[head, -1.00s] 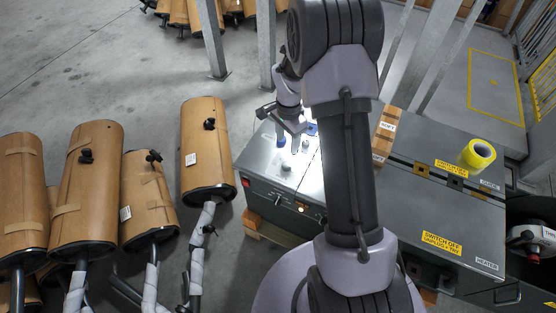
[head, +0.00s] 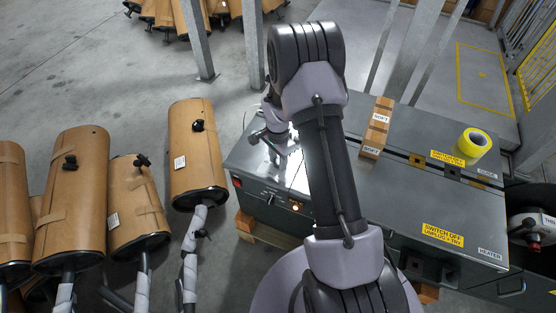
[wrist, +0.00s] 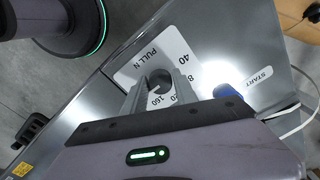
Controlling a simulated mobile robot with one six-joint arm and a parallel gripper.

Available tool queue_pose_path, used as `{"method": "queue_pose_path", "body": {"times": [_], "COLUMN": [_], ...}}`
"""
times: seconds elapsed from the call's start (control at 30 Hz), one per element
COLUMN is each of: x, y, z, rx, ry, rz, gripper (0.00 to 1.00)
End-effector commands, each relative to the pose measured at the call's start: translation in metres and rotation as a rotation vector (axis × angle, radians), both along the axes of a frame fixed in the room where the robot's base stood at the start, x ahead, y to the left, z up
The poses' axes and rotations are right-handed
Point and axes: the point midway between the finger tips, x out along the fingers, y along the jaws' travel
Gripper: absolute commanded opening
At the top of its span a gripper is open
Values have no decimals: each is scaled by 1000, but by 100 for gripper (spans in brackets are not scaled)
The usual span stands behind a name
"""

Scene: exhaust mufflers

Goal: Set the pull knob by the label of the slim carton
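The pull knob (wrist: 159,80) is a round grey knob on a white dial plate in the wrist view. The plate reads "PULL N" and has numbers including 40 and 160. My gripper (wrist: 158,82) is open, with one finger on each side of the knob; I cannot tell whether they touch it. In the head view my gripper (head: 273,141) is low over the left end of the grey machine, and the knob cannot be made out there. The slim carton (head: 377,128) is brown and lies on the machine top, right of my arm. Its white labels read "SOFT".
A blue button (wrist: 228,93) beside a "START" label is close to the right finger. A yellow tape roll (head: 473,145) stands on the grey machine (head: 420,190). Brown-wrapped mufflers (head: 197,150) stand to the left. Steel posts (head: 252,45) rise behind the machine.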

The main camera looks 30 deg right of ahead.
Motion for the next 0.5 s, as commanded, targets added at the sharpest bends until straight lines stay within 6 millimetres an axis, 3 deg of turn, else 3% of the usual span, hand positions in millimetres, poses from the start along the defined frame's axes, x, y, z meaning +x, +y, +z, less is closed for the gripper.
{"method": "queue_pose_path", "body": {"times": [0.03,0.17,0.5], "x": [0,0,0], "y": [0,0,0], "z": [0,0,0], "rx": [0,0,0], "ry": [0,0,1], "rz": [0,0,50], "gripper": [22,0,0]}}
